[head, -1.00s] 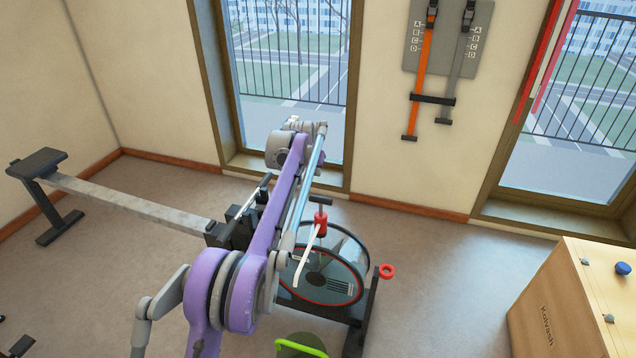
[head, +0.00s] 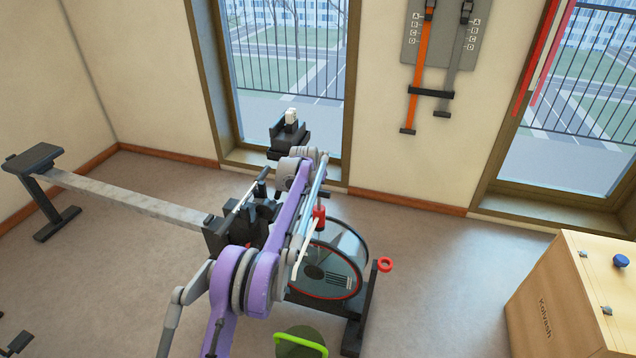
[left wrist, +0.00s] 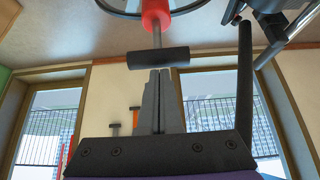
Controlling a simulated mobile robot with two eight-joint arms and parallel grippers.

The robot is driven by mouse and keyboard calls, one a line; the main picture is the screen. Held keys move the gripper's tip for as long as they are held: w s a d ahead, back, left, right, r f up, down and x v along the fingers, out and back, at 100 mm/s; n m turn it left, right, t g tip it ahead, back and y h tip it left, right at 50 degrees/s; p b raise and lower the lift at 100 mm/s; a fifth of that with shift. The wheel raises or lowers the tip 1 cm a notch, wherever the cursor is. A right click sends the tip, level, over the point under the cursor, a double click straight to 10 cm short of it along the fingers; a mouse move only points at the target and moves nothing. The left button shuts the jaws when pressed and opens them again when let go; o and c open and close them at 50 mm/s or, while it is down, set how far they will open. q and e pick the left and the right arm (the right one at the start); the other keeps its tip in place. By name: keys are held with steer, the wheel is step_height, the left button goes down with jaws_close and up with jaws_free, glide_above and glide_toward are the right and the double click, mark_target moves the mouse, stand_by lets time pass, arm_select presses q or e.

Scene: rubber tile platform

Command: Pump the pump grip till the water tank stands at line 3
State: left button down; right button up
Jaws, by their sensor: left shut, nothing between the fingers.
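The water tank (head: 352,262) is a round clear drum with a red-edged front on the rowing machine; its water level and line marks are too small to read. The pump's red collar (head: 319,212) shows above the tank, partly behind my purple left arm. In the left wrist view, the pump grip (left wrist: 175,56) is a black crossbar on a metal rod below the red collar (left wrist: 155,14). My left gripper (left wrist: 160,73) is shut and empty, its tips at the crossbar's middle; I cannot tell whether they touch. My right gripper is not in view.
The rowing machine's long rail (head: 130,200) runs left to its seat (head: 32,158). A red ring (head: 385,264) sits beside the tank. A wooden box (head: 570,300) stands at right, and a green-handled thing (head: 302,340) is in front.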

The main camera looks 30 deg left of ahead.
mark_target(318, 195)
arm_select(q)
step_height(318, 195, down, 5)
steer(key=shift+r+b, duration=0.15)
steer(key=shift+b, duration=0.8)
steer(key=shift+s+r, duration=0.1)
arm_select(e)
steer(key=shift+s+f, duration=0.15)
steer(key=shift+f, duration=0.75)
arm_select(q)
steer(key=shift+r, duration=0.1)
step_height(318, 195, up, 5)
steer(key=p, duration=0.2)
steer(key=shift+r+p, duration=0.15)
steer(key=shift+p, duration=0.2)
steer(key=v, duration=0.8)
steer(key=shift+r, duration=0.2)
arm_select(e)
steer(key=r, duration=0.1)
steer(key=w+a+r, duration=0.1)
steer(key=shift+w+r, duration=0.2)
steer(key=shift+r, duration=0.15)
arm_select(q)
steer(key=shift+s+d, duration=0.1)
steer(key=shift+s, duration=0.05)
